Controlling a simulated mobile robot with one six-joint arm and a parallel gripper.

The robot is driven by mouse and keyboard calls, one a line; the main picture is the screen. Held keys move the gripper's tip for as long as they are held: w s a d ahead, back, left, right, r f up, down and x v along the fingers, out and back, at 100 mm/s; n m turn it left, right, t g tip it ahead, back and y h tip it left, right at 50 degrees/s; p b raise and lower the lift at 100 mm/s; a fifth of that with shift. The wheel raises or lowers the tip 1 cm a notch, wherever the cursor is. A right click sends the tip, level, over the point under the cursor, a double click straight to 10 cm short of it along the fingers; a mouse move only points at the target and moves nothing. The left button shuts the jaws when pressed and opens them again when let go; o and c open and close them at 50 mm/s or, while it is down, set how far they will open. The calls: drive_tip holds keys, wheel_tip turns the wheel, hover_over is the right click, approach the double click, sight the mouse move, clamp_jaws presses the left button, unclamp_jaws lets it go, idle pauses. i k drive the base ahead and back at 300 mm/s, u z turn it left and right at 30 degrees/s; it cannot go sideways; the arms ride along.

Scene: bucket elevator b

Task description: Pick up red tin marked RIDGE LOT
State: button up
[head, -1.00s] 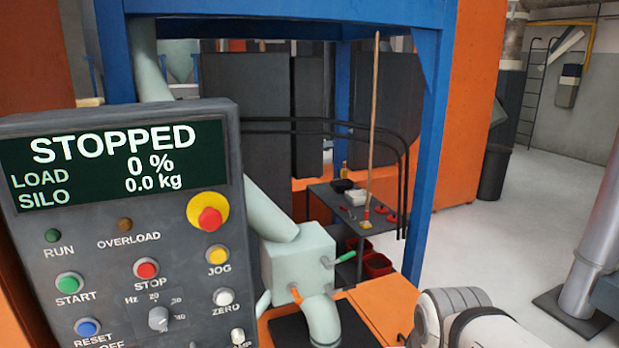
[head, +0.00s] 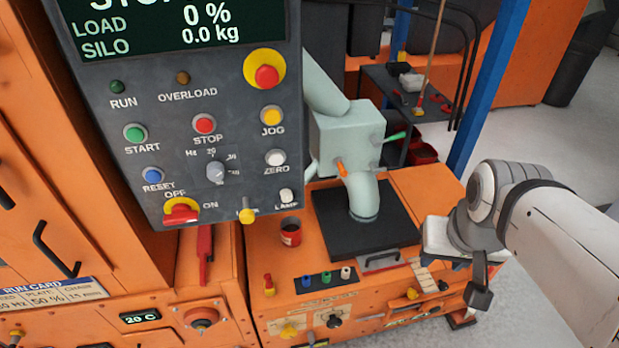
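A small red tin (head: 291,232) with a dark open top stands upright on the orange bench, below the control panel and left of the black plate. Its marking is too small to read, so I cannot confirm RIDGE LOT. My arm comes in from the right. My gripper (head: 479,290) appears as a dark part hanging at the bench's right front edge, well to the right of the tin and apart from it. Its fingers are not clear enough to show whether it is open or shut.
A black plate (head: 335,232) with a pale spout (head: 364,200) stands right of the tin. Blue, green and white capped items (head: 326,278) sit in front. A dark table (head: 405,90) stands behind, with red bins (head: 422,152) underneath.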

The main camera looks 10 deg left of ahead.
sight(290, 226)
drive_tip(key=z, duration=1.65)
drive_tip(key=k, duration=1.6)
drive_tip(key=u, duration=1.6)
drive_tip(key=i, duration=1)
